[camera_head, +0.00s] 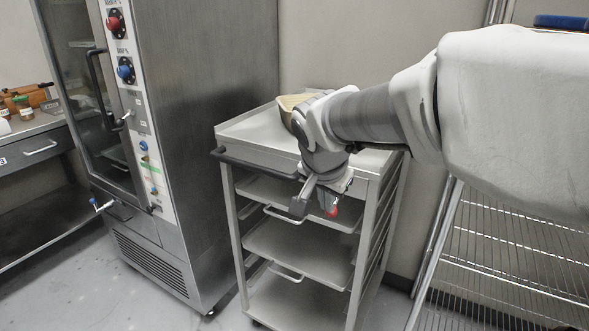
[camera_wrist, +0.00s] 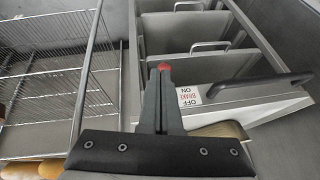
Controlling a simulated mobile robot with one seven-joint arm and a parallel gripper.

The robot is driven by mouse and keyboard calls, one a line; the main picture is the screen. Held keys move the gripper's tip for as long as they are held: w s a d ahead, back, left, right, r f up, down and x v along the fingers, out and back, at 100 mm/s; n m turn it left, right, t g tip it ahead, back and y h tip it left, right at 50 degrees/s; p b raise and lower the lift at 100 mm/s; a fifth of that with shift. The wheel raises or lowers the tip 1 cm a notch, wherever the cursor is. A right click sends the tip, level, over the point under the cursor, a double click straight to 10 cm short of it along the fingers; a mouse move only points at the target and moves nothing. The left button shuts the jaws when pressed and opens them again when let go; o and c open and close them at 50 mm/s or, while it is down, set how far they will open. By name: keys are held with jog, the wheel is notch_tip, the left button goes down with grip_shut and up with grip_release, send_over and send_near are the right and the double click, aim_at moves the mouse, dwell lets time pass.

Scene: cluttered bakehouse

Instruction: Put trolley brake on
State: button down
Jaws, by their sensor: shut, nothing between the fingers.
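The trolley (camera_head: 243,133) is a grey metal rack with a flat top, a dark push handle (camera_head: 250,163) and pull-out trays below. The brake's red knob (camera_head: 333,211) shows at the upper front right of the trolley. It also shows in the wrist view (camera_wrist: 164,67), just past my fingertips. A white label (camera_wrist: 190,95) beside it reads OFF, BRAKE, ON. The brake's lever is mostly hidden behind my fingers, so its setting cannot be told. My gripper (camera_wrist: 164,80) is shut and empty, its tips at the knob; I cannot tell whether they touch.
A tall steel oven (camera_head: 205,120) stands left of the trolley. A wire shelf rack (camera_head: 510,240) stands on the right and also shows in the wrist view (camera_wrist: 60,60). A tan container (camera_head: 288,101) sits on the trolley top. The floor (camera_head: 70,280) at the front left is clear.

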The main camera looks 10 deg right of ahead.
jog(key=s, duration=0.1)
jog(key=s+a+r, duration=0.2)
jog(key=s, duration=0.1)
jog(key=shift+s+r+p, duration=0.1)
jog(key=shift+p, duration=0.2)
jog(key=s+d+f+n+y, duration=0.15)
jog(key=s+n, duration=0.25)
jog(key=s, duration=0.4)
jog(key=s+d+f+n+y, duration=0.1)
jog(key=s+d+n, duration=0.25)
jog(key=s, duration=0.45)
notch_tip(320, 180, up, 17)
jog(key=p, duration=1.6)
jog(key=shift+a+f+n, duration=0.15)
jog(key=shift+a+n, duration=0.15)
jog(key=shift+n, duration=0.15)
jog(key=shift+h, duration=0.25)
